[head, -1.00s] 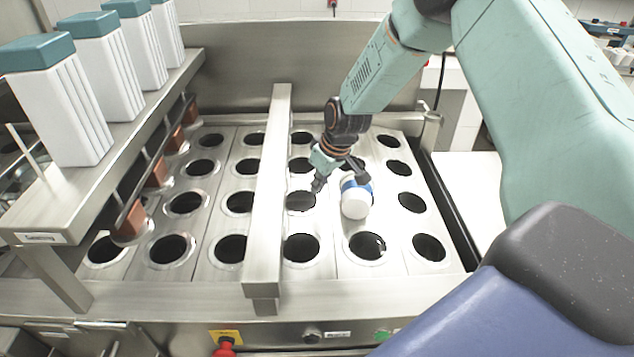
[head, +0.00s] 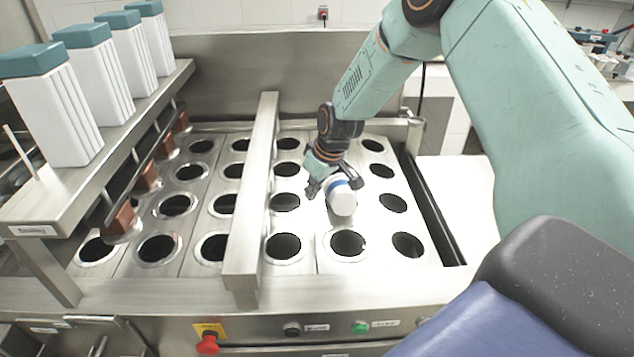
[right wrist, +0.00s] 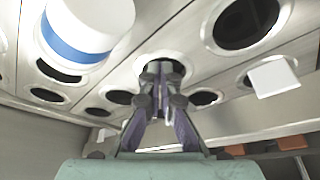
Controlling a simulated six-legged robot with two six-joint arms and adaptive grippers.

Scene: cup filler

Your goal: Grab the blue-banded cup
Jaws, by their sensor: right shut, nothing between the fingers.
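The blue-banded cup (head: 342,204) is white with a blue band. In the head view it is among the round holes of the metal deck, right of the raised crossbar. Its white end faces the camera; I cannot tell whether it sits in a hole. In the right wrist view the cup (right wrist: 100,22) is at the upper left, apart from the fingers. My right gripper (head: 332,176) is just behind and left of the cup in the head view, partly overlapping it. In the right wrist view the gripper (right wrist: 160,82) is shut and empty, its fingertips close together. My left gripper is not in view.
The metal crossbar (head: 252,200) runs front to back, close to the left of my right gripper. Tall white containers with teal lids (head: 95,70) stand on a shelf at the left. A red button (head: 207,345) is on the front panel. The other visible holes look dark and empty.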

